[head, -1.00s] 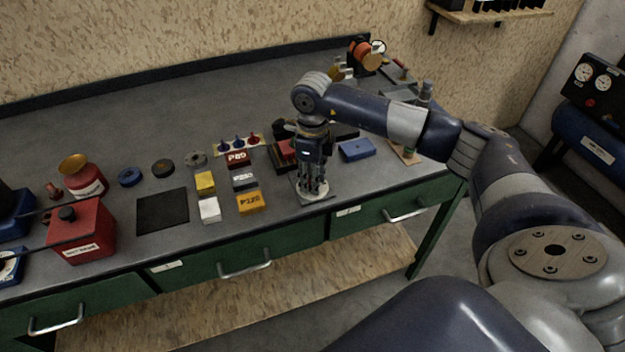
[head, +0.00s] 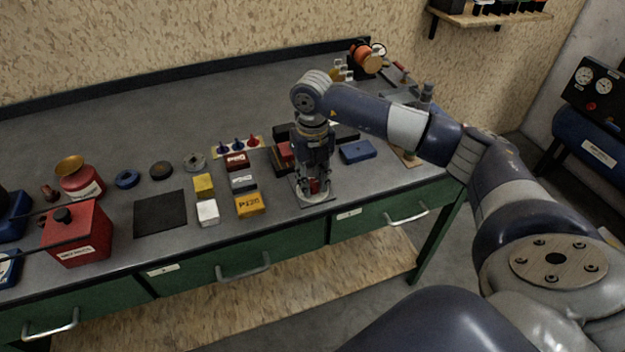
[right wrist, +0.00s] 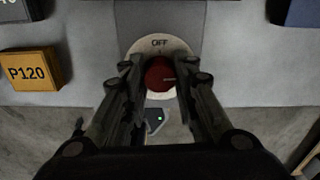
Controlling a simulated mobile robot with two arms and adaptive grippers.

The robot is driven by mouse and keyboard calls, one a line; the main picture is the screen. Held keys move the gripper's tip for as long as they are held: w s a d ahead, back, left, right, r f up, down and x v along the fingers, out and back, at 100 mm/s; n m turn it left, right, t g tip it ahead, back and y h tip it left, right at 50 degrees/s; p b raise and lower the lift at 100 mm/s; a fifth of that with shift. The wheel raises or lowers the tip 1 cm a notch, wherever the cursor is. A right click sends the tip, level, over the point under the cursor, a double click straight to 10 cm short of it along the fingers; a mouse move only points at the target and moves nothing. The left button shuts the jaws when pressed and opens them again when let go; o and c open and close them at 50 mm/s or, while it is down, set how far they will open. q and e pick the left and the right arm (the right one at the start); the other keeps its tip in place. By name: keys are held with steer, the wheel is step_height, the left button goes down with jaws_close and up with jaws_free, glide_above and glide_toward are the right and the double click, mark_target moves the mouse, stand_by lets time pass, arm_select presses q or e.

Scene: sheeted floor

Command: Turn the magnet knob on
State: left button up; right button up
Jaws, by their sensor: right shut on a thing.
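The magnet knob (right wrist: 160,78) is red and sits on a round pale disc (right wrist: 178,45) with the word OFF at its far side in the right wrist view. In the head view the red knob (head: 314,186) shows low between my fingers, near the bench's front edge. My right gripper (right wrist: 162,90) points down over the disc, with its fingers on either side of the knob, shut on it. The fingers hide the knob's sides. My left gripper is not in view.
An orange P120 block (head: 250,204) lies just left of the disc. A blue box (head: 358,151) lies to its right, and dark blocks stand behind. A red box (head: 78,235) stands at the bench's left. The bench's back left is clear.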

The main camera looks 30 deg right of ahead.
mark_target(312, 182)
steer(key=shift+m, duration=0.6)
steer(key=o, duration=1.1)
step_height(312, 182, up, 12)
steer(key=shift+r, duration=0.1)
